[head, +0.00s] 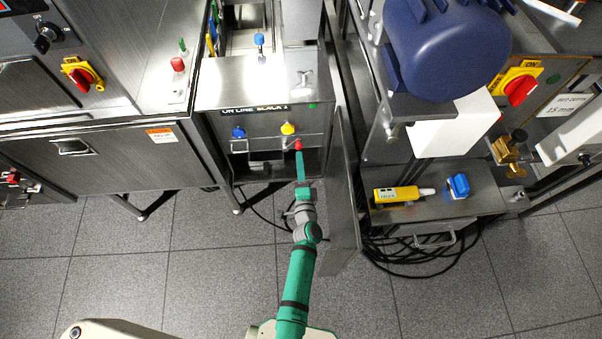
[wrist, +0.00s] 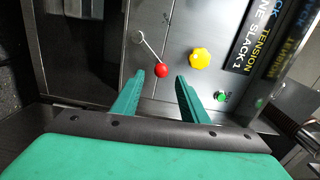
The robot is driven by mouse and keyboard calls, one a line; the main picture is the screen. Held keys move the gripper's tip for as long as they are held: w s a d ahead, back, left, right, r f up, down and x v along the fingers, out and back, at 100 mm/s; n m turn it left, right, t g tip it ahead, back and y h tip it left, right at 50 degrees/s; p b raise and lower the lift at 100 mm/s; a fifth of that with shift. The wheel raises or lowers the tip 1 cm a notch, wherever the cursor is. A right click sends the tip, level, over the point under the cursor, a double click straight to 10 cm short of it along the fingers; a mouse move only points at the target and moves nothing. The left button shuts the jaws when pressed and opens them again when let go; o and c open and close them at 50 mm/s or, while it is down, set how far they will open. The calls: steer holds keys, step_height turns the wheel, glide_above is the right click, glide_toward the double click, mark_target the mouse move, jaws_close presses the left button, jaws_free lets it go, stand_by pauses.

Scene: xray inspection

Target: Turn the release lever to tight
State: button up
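A lever with a thin metal rod and a red ball end (wrist: 162,71) is on the dark front panel in the wrist view. Its rod runs up and left from the ball to a pivot. The red ball (head: 298,145) also shows at the panel's right side in the head view. My gripper (wrist: 160,77) is open, with its two green fingers on either side of the ball in the picture. No contact with the ball is visible. In the head view my gripper (head: 299,157) is just below the ball. I see no readable tight marking.
A yellow knob (wrist: 200,60) sits right of the lever, and a blue knob (head: 238,132) is at the panel's left. An open metal door (head: 344,200) stands close to my arm's right. A low shelf (head: 400,214) holds a yellow tool. Floor left of my arm is clear.

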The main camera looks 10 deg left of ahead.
steer(key=shift+v, duration=1.95)
steer(key=shift+f, duration=0.1)
